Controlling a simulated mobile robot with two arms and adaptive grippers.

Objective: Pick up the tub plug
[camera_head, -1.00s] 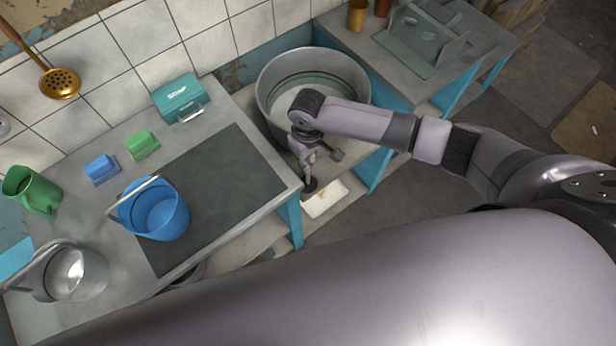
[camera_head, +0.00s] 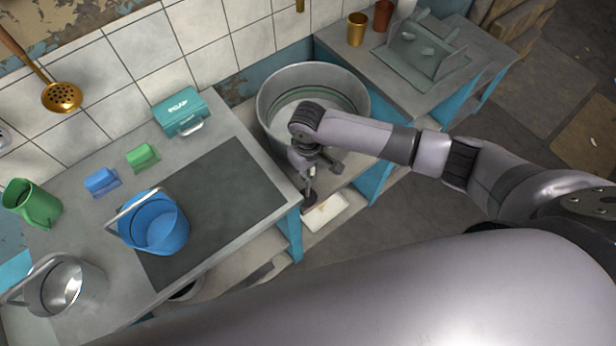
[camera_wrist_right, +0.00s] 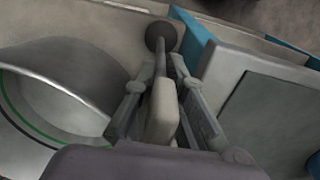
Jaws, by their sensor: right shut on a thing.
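The tub plug has a dark round end (camera_head: 310,197) on a thin rod, hanging below my right gripper (camera_head: 308,176) in the head view. In the right wrist view, my right gripper (camera_wrist_right: 163,105) is shut on the plug's pale handle (camera_wrist_right: 160,118), and the dark end (camera_wrist_right: 160,37) points away from the fingers. The plug is outside the large metal tub (camera_head: 275,125), in front of it near a small white tray. Whether its end touches anything below is hard to tell. My left gripper is not in view.
The left counter (camera_head: 80,205) holds a blue bucket (camera_head: 155,232), metal bucket, green mug and teal box (camera_head: 181,112). The white tray (camera_head: 326,212) lies low between the counters. A dish rack (camera_head: 425,55) and cups stand on the right counter. Floor is open at right.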

